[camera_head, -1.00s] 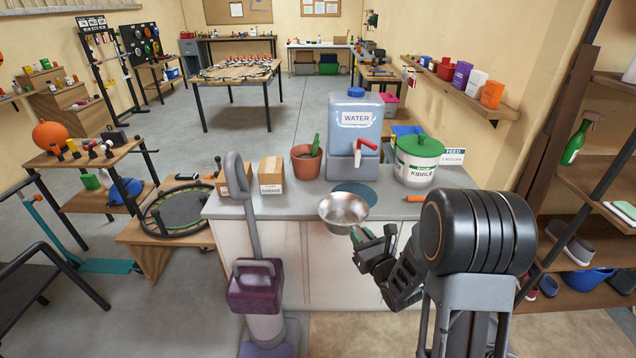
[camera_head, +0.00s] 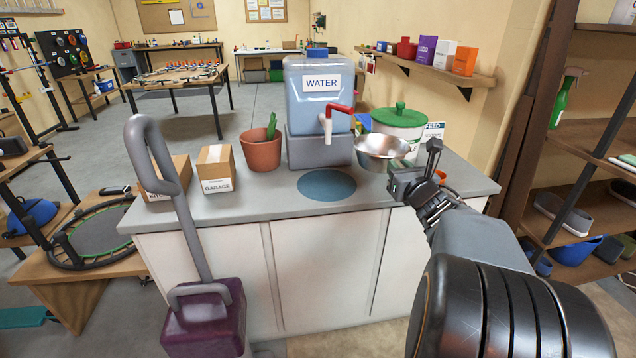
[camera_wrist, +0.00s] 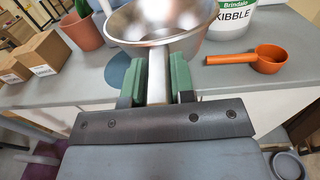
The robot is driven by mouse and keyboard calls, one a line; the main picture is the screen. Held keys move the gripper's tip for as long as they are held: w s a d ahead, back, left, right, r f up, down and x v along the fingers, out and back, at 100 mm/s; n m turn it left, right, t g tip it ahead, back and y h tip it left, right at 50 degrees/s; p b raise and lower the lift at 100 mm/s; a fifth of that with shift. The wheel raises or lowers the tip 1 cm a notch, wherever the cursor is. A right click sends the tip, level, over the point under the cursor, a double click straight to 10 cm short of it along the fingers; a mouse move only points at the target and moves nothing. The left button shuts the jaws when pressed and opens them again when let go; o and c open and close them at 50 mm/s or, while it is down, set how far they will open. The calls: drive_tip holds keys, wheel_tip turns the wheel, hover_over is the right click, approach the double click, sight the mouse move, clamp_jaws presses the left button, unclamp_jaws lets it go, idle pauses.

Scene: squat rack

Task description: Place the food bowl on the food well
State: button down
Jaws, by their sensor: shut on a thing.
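The food bowl (camera_head: 382,148) is a shiny silver metal bowl, held roughly upright above the counter in front of the kibble bin. In the wrist view the bowl (camera_wrist: 170,22) shows at the top with a flat metal handle. My gripper (camera_wrist: 158,82) is shut on that handle with green-padded fingers. In the head view my gripper (camera_head: 402,172) is at the bowl's lower right. A flat round blue disc (camera_head: 327,186) lies on the counter, left of the bowl and below the water tap. I cannot tell whether this disc is the food well.
The water tank (camera_head: 320,105) with its red tap stands behind the disc. The white kibble bin (camera_head: 402,122) has a green lid. An orange scoop (camera_wrist: 270,58) lies on the counter (camera_head: 240,205). A plant pot (camera_head: 261,152) and cardboard boxes stand left.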

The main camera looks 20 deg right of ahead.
drive_tip(key=shift+w+d+f, duration=0.1)
drive_tip(key=shift+d+f, duration=0.05)
drive_tip(key=shift+d, duration=0.3)
drive_tip(key=w+d+f, duration=0.1)
drive_tip(key=w, duration=0.1)
drive_tip(key=w+d+f, duration=0.1)
drive_tip(key=w, duration=0.1)
drive_tip(key=w+d+f+b, duration=0.1)
drive_tip(key=w, duration=0.1)
drive_tip(key=shift+w+f, duration=0.1)
drive_tip(key=shift+w, duration=0.3)
drive_tip(key=w+f, duration=0.1)
drive_tip(key=w+d+f, duration=0.1)
drive_tip(key=w+f, duration=0.1)
drive_tip(key=w+d+f+b, duration=0.1)
drive_tip(key=w+f, duration=0.1)
drive_tip(key=shift+d+f, duration=0.2)
drive_tip(key=shift+f, duration=0.05)
drive_tip(key=shift+w+d+f+h, duration=0.1)
drive_tip(key=shift+w+f+h, duration=0.05)
drive_tip(key=shift+f+h, duration=0.15)
drive_tip(key=shift+w+f+b, duration=0.1)
drive_tip(key=shift+f+b, duration=0.2)
drive_tip(key=shift+f, duration=1.25)
drive_tip(key=shift+f+b, duration=0.2)
drive_tip(key=shift+b, duration=0.15)
drive_tip(key=c, duration=1)
unclamp_jaws()
drive_tip(key=shift+o, duration=0.2)
drive_tip(key=shift+r, duration=0.15)
